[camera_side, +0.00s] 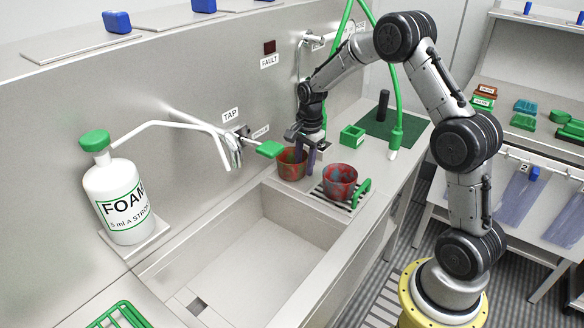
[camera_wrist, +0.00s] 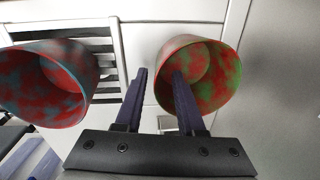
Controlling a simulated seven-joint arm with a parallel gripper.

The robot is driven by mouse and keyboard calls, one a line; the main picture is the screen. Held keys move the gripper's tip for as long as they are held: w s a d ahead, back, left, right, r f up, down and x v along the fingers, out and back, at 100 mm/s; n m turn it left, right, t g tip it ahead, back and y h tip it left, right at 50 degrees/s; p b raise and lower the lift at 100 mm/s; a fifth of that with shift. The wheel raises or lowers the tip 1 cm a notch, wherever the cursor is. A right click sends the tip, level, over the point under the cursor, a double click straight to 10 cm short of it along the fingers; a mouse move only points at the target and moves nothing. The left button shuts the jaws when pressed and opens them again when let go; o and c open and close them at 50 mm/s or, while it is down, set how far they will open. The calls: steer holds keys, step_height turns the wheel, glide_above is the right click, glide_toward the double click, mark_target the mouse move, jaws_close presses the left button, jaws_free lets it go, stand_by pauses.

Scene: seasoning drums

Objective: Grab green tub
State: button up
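The green tub (camera_side: 290,173) is a round open cup mottled in red and green, standing on the counter by the sink's far right corner. In the wrist view it is the right-hand cup (camera_wrist: 226,86), its open mouth facing the camera. My gripper (camera_side: 305,160) is open at this tub, pointing down. In the wrist view its fingers (camera_wrist: 160,73) are apart: the right one overlaps the tub's mouth, the left one is outside, between the two cups. The near rim lies between them. I cannot tell whether either finger touches the wall.
A second cup, red and blue (camera_side: 340,182), stands close by on a slotted drain (camera_side: 352,204), beside a green handle-like rack (camera_side: 362,189). It also shows in the wrist view (camera_wrist: 45,85). A tap lever (camera_side: 270,149) juts out at left. The sink (camera_side: 235,245) is empty.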

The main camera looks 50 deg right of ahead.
steer(key=shift+f, duration=0.15)
jaws_close()
stand_by(1.4)
